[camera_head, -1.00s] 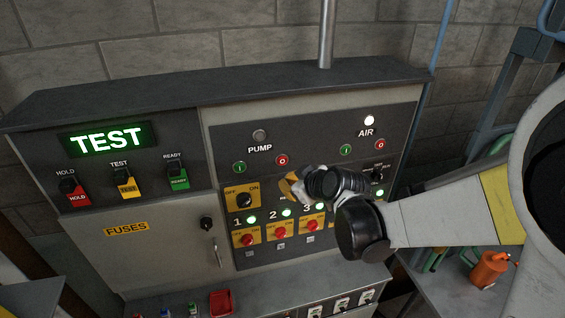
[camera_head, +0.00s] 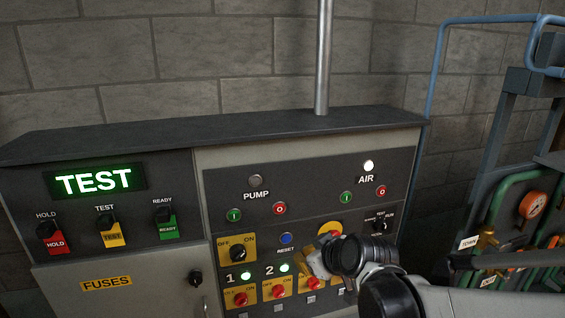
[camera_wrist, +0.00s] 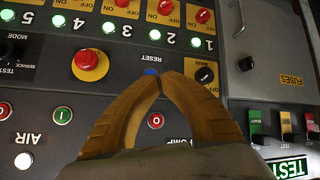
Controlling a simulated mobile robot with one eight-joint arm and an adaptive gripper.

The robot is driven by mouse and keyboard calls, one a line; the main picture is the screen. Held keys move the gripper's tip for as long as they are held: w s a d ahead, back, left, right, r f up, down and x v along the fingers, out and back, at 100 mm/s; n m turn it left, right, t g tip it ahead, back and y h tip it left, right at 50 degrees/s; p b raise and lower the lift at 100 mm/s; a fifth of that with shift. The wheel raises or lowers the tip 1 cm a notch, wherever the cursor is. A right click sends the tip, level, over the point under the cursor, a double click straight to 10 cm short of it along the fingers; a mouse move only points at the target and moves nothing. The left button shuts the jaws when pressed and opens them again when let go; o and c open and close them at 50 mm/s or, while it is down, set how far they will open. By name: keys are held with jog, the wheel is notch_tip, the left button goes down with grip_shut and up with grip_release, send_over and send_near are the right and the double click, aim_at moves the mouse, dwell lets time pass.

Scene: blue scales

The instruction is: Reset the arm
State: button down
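My gripper (camera_head: 325,250) is in front of the right half of the control panel (camera_head: 330,175), below and right of the blue RESET button (camera_head: 286,238). In the wrist view, which is upside down, its two yellow-brown fingers (camera_wrist: 164,76) arch together and their tips meet with nothing between them. The blue RESET button (camera_wrist: 151,72) shows just beside the fingertips, partly covered by them. I cannot tell whether they touch it. The TEST display (camera_head: 94,180) is lit green.
A red-on-yellow emergency button (camera_wrist: 90,64) and a MAIN rotary switch (camera_wrist: 205,75) flank the fingers in the wrist view. Numbered switches (camera_head: 241,298) with green lights line the panel's lower part. A rack with green pipes (camera_head: 505,205) and a gauge (camera_head: 533,205) stands at right.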

jog(key=s+d+f+m+h+b, duration=0.1)
jog(key=s+d+f+m+b, duration=0.1)
jog(key=s+d+f+b, duration=0.2)
jog(key=s+d+f+m+g+h+b, duration=0.1)
jog(key=s+d+f+b, duration=0.4)
jog(key=s+f+b, duration=0.5)
jog(key=s+d+f+m+g+h+b, duration=0.1)
jog(key=s+d+f+m+h+b, duration=0.1)
jog(key=s+d+f+m+b, duration=0.3)
notch_tip(320, 180, down, 5)
jog(key=s+b, duration=0.1)
jog(key=b, duration=0.2)
jog(key=shift+s+b, duration=0.4)
